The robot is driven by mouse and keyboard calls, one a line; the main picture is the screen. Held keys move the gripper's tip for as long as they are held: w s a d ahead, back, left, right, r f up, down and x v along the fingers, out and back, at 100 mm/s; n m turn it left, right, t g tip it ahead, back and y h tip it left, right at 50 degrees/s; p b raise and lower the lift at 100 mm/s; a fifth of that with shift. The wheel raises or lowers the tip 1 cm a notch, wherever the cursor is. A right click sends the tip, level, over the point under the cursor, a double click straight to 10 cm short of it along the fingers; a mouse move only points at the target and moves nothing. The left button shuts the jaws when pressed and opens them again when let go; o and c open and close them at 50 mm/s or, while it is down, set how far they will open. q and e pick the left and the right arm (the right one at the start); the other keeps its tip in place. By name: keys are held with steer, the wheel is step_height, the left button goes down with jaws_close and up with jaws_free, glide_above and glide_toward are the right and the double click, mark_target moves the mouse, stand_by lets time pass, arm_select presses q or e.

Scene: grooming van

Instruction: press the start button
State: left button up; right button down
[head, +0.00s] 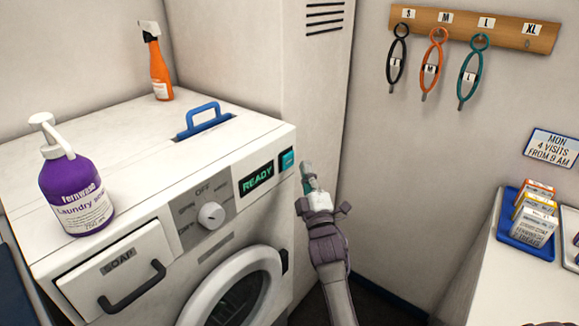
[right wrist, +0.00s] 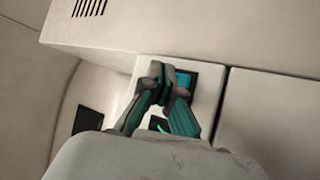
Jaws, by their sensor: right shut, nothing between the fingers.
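The start button is most likely the teal square (head: 287,160) at the right end of the washing machine's front panel, beside the green READY display (head: 256,177). It also shows in the right wrist view (right wrist: 184,80), partly covered by my fingers. My right gripper (head: 308,172) is shut and empty, with its teal-tipped fingers just to the right of the button in the head view. In the right wrist view the closed fingers (right wrist: 165,75) overlap the button's left side. I cannot tell whether they touch it. My left gripper is not in view.
The washing machine (head: 125,125) has a dial (head: 211,215), a soap drawer (head: 117,268) and a round door (head: 232,300). A purple detergent bottle (head: 76,195), an orange spray bottle (head: 160,75) and a blue handle (head: 203,117) are on top. A counter with a blue tray (head: 525,246) stands right.

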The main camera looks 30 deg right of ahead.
mark_target(293, 155)
steer(key=shift+w+a+b, duration=0.3)
steer(key=shift+w+a, duration=0.1)
steer(key=shift+w, duration=0.45)
stand_by(0.7)
steer(key=shift+w+a, duration=0.15)
steer(key=shift+w, duration=0.25)
steer(key=shift+w+a+b, duration=0.2)
steer(key=shift+w+b, duration=0.25)
steer(key=shift+b, duration=0.1)
stand_by(0.8)
steer(key=shift+s, duration=0.1)
steer(key=shift+s+d+p, duration=0.35)
steer(key=shift+s+p, duration=0.2)
steer(key=shift+s, duration=0.25)
